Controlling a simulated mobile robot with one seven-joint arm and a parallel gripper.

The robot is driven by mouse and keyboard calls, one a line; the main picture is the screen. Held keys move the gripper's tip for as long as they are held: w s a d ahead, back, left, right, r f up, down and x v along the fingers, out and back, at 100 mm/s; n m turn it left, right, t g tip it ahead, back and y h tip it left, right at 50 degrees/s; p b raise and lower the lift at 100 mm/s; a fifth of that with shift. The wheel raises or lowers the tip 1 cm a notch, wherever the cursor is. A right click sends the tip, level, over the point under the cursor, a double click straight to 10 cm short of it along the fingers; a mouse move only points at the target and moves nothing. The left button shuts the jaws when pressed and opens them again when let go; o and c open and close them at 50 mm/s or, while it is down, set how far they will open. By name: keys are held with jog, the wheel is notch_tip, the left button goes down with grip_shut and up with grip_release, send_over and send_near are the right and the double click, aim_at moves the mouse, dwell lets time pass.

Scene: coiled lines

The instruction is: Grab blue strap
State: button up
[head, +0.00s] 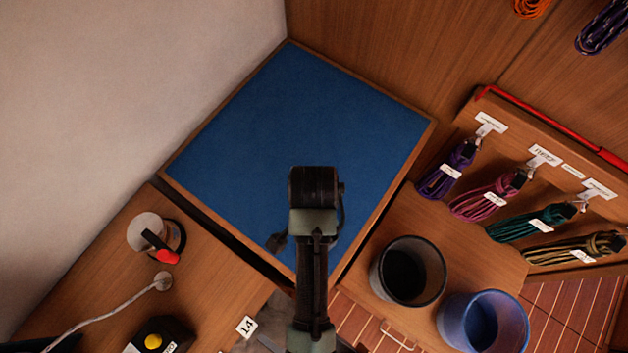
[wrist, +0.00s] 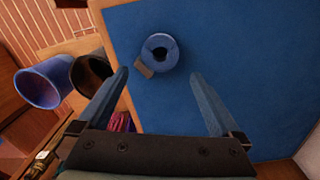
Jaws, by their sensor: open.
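The blue strap (wrist: 168,62) is a rolled coil with a dark hole in its middle and a grey-brown tab at its lower left. It lies on the blue mat (wrist: 235,50), which also shows in the head view (head: 290,110). My gripper (wrist: 160,73) is open and empty. In the wrist view the coil shows between and just beyond its two fingertips, apart from both. I cannot tell the height left between them. In the head view my arm stands over the mat and the strap cannot be seen, seemingly hidden behind it.
A dark cup (head: 436,272) and a blue cup (head: 512,308) stand right of the mat. Several coiled lines hang on a labelled wooden rack (head: 500,110) beyond them. The rest of the mat is bare.

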jog(key=shift+f, duration=0.7)
jog(key=f, duration=0.2)
jog(key=s+f+p, duration=0.1)
jog(key=f, duration=0.1)
jog(key=shift+a+f, duration=0.1)
jog(key=shift+a, duration=0.3)
jog(key=shift+w+f, duration=0.15)
jog(key=shift+f, duration=0.3)
jog(key=c, duration=1.3)
jog(key=shift+c, duration=0.2)
jog(key=shift+r, duration=0.15)
